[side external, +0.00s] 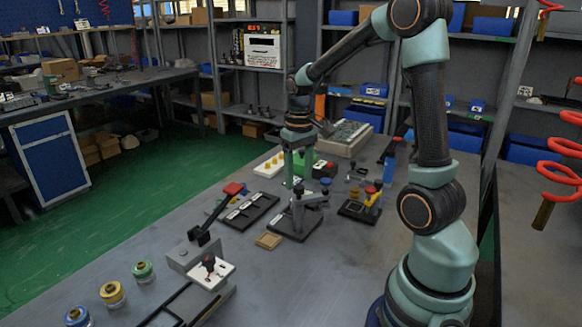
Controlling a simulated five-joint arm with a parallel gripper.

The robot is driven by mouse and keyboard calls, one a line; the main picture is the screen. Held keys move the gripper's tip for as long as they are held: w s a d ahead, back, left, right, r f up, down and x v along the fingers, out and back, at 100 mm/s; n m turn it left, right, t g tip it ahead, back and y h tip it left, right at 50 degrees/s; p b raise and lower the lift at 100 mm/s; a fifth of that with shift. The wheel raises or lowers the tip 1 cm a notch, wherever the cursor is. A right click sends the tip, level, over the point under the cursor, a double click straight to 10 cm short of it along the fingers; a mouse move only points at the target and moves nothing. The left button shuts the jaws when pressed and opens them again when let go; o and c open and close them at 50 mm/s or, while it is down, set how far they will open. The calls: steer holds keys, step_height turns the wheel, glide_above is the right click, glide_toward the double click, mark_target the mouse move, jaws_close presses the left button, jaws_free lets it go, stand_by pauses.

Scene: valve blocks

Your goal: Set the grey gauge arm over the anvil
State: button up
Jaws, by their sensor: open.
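The grey gauge arm (310,197) shows as a small grey bar on a fixture with a black base plate (294,224), near the middle of the bench. My gripper (298,182) points down just above this fixture, with its jaws open and nothing visible between them. I cannot tell whether a finger touches the fixture. The anvil is too small to make out; it may be part of the same fixture.
A black tray (248,210) and a red-ended lever (233,188) are to the left. A small tan block (268,240) lies in front.

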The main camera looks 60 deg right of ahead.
steer(key=shift+f, duration=0.9)
jaws_close()
stand_by(0.9)
